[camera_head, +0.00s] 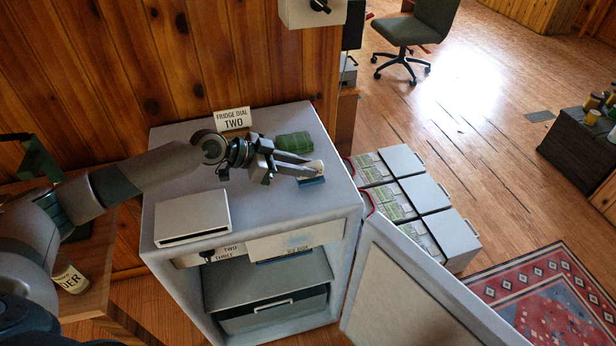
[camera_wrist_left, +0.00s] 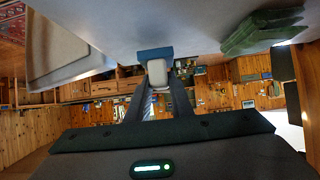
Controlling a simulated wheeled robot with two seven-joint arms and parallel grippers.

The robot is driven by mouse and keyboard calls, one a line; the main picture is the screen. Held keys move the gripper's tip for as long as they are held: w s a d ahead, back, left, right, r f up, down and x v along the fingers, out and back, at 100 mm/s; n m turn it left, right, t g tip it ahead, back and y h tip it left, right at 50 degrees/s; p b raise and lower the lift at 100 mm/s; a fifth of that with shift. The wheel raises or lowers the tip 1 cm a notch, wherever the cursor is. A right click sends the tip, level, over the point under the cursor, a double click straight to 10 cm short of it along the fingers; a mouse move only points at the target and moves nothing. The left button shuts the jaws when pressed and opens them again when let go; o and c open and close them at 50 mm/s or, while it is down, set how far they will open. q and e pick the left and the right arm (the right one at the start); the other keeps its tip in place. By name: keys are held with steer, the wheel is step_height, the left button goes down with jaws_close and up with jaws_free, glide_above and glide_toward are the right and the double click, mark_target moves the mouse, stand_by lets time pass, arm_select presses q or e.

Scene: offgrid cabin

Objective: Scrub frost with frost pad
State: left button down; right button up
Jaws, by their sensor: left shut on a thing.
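The frost pad, a blue pad (camera_head: 311,182) with a pale grip block, is at the top right of the grey fridge (camera_head: 340,218). My left gripper (camera_head: 316,168) is shut on the pale block. In the left wrist view the fingers pinch this block (camera_wrist_left: 156,72), with the blue pad (camera_wrist_left: 155,54) beyond it. The pad appears at or just above the fridge top; I cannot tell whether it touches. Below, inside the open fridge, is the white ice box front (camera_head: 270,248) with a pale bluish patch (camera_head: 298,241), likely frost. My right gripper is not in view.
A folded green cloth (camera_head: 293,143), a white box (camera_head: 192,216) and a "FRIDGE DIAL TWO" card (camera_head: 233,119) are on the fridge top. The fridge door (camera_head: 410,285) stands open to the right. Several grey boxes (camera_head: 424,194) stand on the floor behind it.

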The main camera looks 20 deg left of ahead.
arm_select(q)
steer(key=shift+r+p, duration=0.9)
steer(key=shift+r, duration=0.9)
steer(key=shift+s+d, duration=0.35)
steer(key=shift+s, duration=0.1)
steer(key=s+b, duration=0.5)
steer(key=s, duration=0.9)
steer(key=shift+a+r, duration=0.25)
steer(key=shift+r, duration=0.2)
steer(key=shift+s, duration=0.1)
